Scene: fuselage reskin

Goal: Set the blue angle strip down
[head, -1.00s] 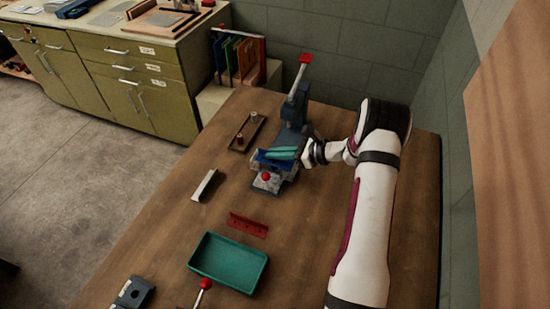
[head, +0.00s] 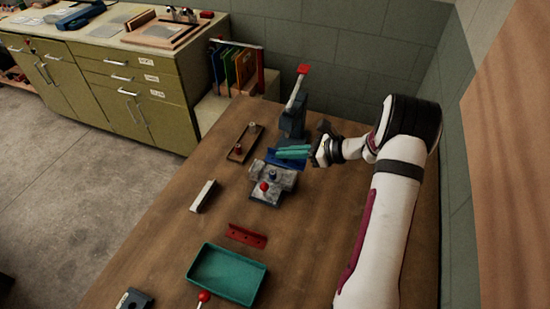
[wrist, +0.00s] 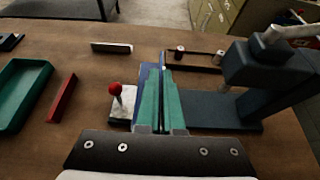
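The blue angle strip (head: 284,164) is at my gripper (head: 279,153), just behind the grey clamp block. My gripper's teal fingers are close together, with the strip's thin upright edge between them. In the wrist view, the fingers (wrist: 161,84) point away from me and the strip's blue flange (wrist: 144,78) shows beside the left finger. The fingers hide much of the strip. I cannot tell how far it is above what lies below.
A grey block with a red knob (head: 264,187) stands in front of the strip. A dark blue lever tool (head: 292,122) stands behind. A teal tray (head: 228,275), red strip (head: 246,235), pale strip (head: 203,196) and brown peg tray (head: 245,142) lie around. The table's right front is clear.

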